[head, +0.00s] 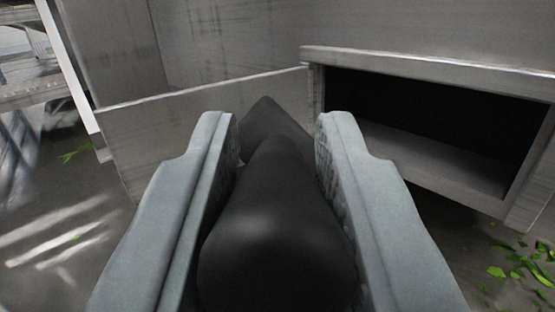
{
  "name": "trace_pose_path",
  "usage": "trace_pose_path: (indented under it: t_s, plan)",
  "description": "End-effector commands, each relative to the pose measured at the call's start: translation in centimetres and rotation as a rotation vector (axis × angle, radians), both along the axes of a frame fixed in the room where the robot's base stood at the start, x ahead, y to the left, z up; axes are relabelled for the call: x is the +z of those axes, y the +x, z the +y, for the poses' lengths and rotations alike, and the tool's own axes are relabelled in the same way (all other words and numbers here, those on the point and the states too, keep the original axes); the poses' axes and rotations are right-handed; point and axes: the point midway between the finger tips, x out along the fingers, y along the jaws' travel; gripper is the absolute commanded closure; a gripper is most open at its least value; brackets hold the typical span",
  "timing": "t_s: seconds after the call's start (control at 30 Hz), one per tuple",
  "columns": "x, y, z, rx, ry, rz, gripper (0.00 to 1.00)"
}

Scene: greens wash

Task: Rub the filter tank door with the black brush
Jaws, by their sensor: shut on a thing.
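My gripper (278,128) is shut on the black brush (277,225), which lies between its two grey fingers and points away from me. The brush's far end is a dark pointed shape just beyond the fingertips. A grey metal panel, which looks like the filter tank door (165,145), stands ahead and to the left, swung out beside a dark opening. The brush's far end overlaps this panel in the picture. I cannot tell whether they touch. The fingers and brush hide the panel's lower right part.
The metal tank (400,25) fills the back, with a dark rectangular opening (430,115) at the right. Green leaf scraps (515,268) lie on the wet-looking floor at lower right, a few more at left. The floor (55,215) at left is mostly clear.

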Motion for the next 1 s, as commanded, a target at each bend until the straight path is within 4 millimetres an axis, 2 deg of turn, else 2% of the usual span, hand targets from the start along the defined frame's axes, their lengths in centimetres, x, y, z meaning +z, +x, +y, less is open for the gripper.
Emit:
trace_pose_path:
  t_s: [0.37, 1.0]
  plan:
    - [0.0, -0.6, -0.4, -0.001, 0.0, -0.001, 0.97]
    - [0.1, -5.0, -2.8, -0.001, -0.001, -0.003, 0.97]
